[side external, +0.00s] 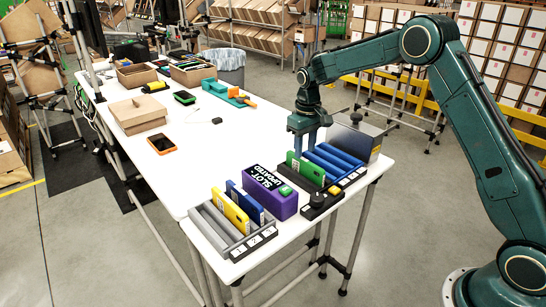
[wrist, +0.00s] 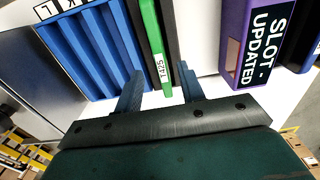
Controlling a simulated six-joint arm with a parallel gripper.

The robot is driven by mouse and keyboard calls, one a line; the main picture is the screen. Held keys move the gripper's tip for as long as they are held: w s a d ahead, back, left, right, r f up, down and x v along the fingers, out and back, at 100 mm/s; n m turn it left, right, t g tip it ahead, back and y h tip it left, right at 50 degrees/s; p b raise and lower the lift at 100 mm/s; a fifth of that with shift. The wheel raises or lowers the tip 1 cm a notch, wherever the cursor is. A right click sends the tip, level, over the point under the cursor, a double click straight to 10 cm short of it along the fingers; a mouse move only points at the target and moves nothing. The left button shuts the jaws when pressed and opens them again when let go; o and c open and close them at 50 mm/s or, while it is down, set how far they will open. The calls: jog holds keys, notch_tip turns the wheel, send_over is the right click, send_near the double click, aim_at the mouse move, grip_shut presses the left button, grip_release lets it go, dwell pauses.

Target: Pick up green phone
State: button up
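The green phone (side external: 305,168) stands upright at the left end of a rack with blue slots (side external: 334,160), on the near right part of the table. In the wrist view the green phone (wrist: 152,45) shows edge-on with a white label at its near end. My gripper (side external: 310,140) is above and just behind the phone. In the wrist view my gripper (wrist: 161,78) is open, one finger on each side of the phone's line. I cannot tell whether either finger touches it.
A purple box labelled "SLOT - UPDATED" (side external: 270,192) stands close beside the rack; a grey rack (side external: 228,235) holds a yellow phone (side external: 231,213) and a blue phone (side external: 246,202). A metal box (side external: 355,140) stands behind. An orange-edged phone (side external: 162,144) lies mid-table with free room around it.

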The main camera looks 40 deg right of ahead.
aim_at(304, 159)
jog(key=shift+f, duration=0.3)
jog(key=shift+f, duration=2.6)
grip_shut()
